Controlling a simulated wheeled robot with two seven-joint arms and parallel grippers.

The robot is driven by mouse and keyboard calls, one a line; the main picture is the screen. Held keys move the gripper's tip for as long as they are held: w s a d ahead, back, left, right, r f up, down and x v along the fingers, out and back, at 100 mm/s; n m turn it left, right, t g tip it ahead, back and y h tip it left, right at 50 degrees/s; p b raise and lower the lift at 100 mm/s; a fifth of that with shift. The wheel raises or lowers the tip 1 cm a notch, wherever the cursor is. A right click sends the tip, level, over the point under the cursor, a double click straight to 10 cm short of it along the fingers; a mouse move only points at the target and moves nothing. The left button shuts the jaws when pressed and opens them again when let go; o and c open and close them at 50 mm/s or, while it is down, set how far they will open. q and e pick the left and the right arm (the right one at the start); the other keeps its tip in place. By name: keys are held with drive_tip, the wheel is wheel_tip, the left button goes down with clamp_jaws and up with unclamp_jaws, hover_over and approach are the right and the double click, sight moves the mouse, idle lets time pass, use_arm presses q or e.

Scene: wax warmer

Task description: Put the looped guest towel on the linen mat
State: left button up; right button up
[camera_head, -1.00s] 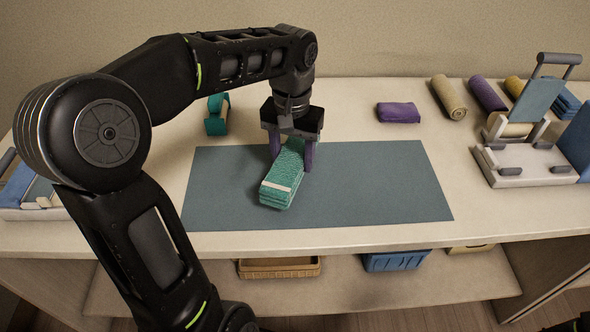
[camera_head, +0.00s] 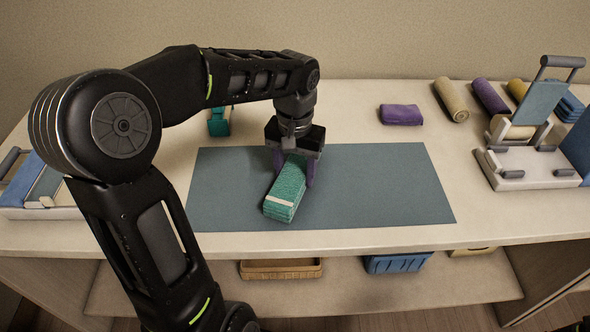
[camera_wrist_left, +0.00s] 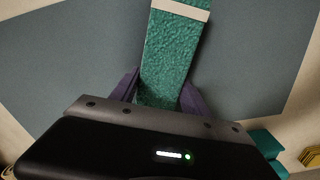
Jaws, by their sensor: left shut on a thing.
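A green, rough-textured folded towel (camera_head: 285,189) with a white band is over the blue-grey mat (camera_head: 385,185), left of the mat's middle. My left gripper (camera_head: 295,180) comes down from above, its purple fingers on either side of the towel's far part, shut on it. In the left wrist view the towel (camera_wrist_left: 170,58) runs away from between the fingers, its white band at the top edge, with the mat (camera_wrist_left: 75,60) behind. The towel looks very low over or resting on the mat; I cannot tell whether it touches. My right gripper is not in view.
A teal item (camera_head: 219,122) stands behind the mat, partly hidden by my arm. A purple folded cloth (camera_head: 401,114) and rolled towels (camera_head: 451,100) lie at the back right. A white-framed stand (camera_head: 525,165) is right of the mat. The mat's right half is clear.

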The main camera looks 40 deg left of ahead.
use_arm(q)
drive_tip(key=o, duration=1.5)
drive_tip(key=shift+f, duration=0.1)
drive_tip(key=shift+r, duration=0.25)
wheel_tip(320, 180, up, 8)
drive_tip(key=shift+r, duration=0.2)
wheel_tip(320, 180, up, 4)
drive_tip(key=p, duration=0.2)
drive_tip(key=shift+f+p, duration=0.25)
drive_tip(key=shift+p, duration=0.05)
